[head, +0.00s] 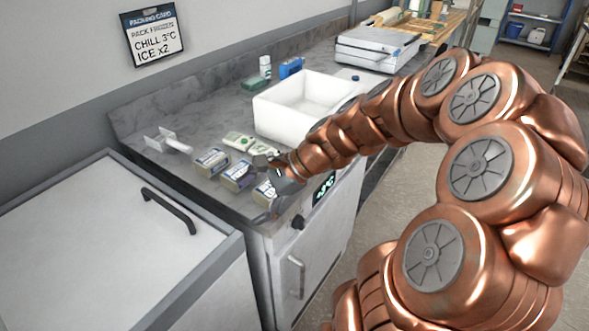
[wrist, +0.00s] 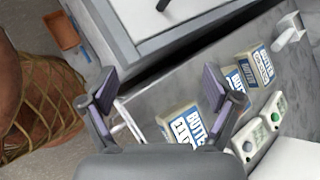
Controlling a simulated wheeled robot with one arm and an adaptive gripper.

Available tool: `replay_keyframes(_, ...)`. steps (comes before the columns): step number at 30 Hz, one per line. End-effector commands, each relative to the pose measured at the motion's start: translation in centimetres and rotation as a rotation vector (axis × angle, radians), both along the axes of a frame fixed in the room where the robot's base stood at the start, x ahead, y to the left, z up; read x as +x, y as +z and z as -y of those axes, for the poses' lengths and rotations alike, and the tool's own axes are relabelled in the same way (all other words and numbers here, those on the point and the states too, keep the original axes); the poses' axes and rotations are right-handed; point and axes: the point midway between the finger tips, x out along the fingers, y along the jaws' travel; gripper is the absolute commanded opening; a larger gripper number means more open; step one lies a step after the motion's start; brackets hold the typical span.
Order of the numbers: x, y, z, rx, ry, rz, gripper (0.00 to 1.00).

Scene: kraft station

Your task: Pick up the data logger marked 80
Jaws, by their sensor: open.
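Two pale data loggers lie side by side on the grey counter. In the wrist view one (wrist: 245,146) has a light green spot and the other (wrist: 273,110) a darker green one; I cannot read a mark on either. In the head view one logger (head: 238,141) shows behind the butter packs and the other is partly covered by my gripper. My gripper (head: 272,186) is over the counter's front corner, near the butter packs. In the wrist view my gripper (wrist: 160,88) is open with nothing between its fingers; both loggers are to the right of it.
A white open box (head: 270,121) stands behind the loggers. A white bracket (head: 167,141) is at the left. A blue item (head: 291,67) and a white bottle (head: 265,66) stand by the wall.

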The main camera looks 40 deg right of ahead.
Motion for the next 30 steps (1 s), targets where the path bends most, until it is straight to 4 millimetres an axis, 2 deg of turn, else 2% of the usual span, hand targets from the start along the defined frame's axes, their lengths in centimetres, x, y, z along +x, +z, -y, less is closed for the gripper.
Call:
replay_keyframes(3, 2.0, -0.6, 4.6, 0.131, -0.215, -0.020, 0.90)
replay_keyframes(6, 3.2, -0.8, 9.0, 0.242, -0.397, -0.031, 0.90)
replay_keyframes(12, 3.7, -1.6, 16.9, 0.444, -0.690, -0.050, 0.90)
replay_keyframes(15, 3.4, -2.1, 19.7, 0.512, -0.786, -0.057, 0.90)
replay_keyframes(18, 3.2, -2.3, 21.3, 0.554, -0.841, -0.059, 0.90)
replay_keyframes(21, 3.3, -2.5, 21.9, 0.572, -0.864, -0.058, 0.90)
replay_keyframes(30, 5.2, -3.3, 21.1, 0.574, -0.864, -0.059, 0.90)
